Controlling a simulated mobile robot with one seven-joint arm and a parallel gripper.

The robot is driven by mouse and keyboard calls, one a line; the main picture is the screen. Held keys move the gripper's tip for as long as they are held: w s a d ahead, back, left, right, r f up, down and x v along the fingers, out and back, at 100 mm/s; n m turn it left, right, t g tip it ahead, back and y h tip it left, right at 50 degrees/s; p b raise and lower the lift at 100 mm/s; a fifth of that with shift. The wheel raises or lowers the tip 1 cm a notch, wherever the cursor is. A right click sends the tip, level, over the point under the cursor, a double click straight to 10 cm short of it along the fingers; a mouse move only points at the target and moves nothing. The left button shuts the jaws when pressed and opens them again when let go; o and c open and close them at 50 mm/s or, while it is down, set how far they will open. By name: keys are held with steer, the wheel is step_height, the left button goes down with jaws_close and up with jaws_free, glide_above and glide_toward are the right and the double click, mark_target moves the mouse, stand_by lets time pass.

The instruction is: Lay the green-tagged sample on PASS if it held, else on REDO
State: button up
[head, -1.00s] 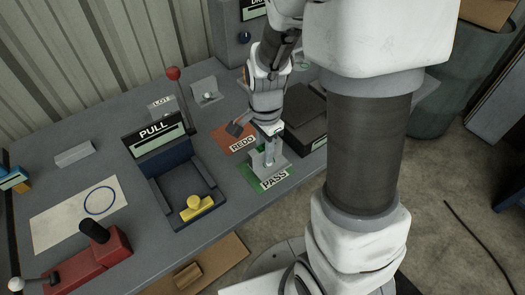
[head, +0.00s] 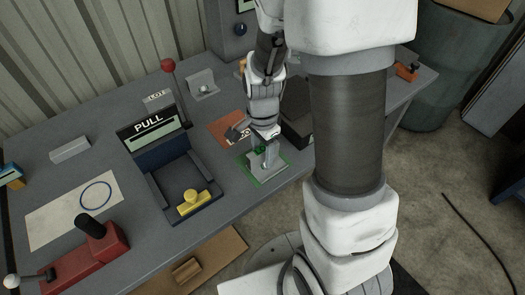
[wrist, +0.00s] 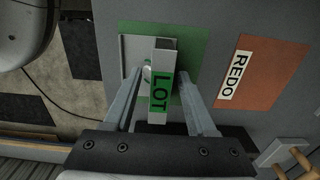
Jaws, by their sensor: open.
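The green-tagged sample (wrist: 160,85) is a grey bracket with a flat base and an upright wall bearing a green LOT tag. It sits on the green PASS mat (wrist: 185,38), and the mat's lettering is covered. In the head view the sample (head: 271,158) stands on the mat (head: 245,164). My gripper (wrist: 160,103) is open, with one finger on each side of the tagged wall and gaps visible. In the head view my gripper (head: 262,140) is just above the sample. The orange REDO mat (wrist: 280,75) holds no sample in the wrist view.
A blue PULL rig (head: 157,178) with a yellow block (head: 194,202) and a red-knobbed lever (head: 172,85) stands left of the mats. Another grey bracket (head: 203,87) is at the back. A dark box (head: 297,122) is close on the right. A red lever unit (head: 92,258) stands front left.

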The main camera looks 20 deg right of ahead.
step_height(320, 180, up, 12)
steer(key=p, duration=0.2)
step_height(320, 180, up, 8)
steer(key=n+t, duration=0.2)
steer(key=n, duration=0.4)
glide_above(262, 149)
steer(key=s, duration=0.4)
steer(key=s+r+n+t, duration=0.3)
steer(key=s+r+n, duration=0.3)
steer(key=s+n, duration=0.1)
steer(key=shift+a+n+t, duration=0.3)
steer(key=shift+a+n, duration=0.1)
steer(key=shift+n, duration=0.3)
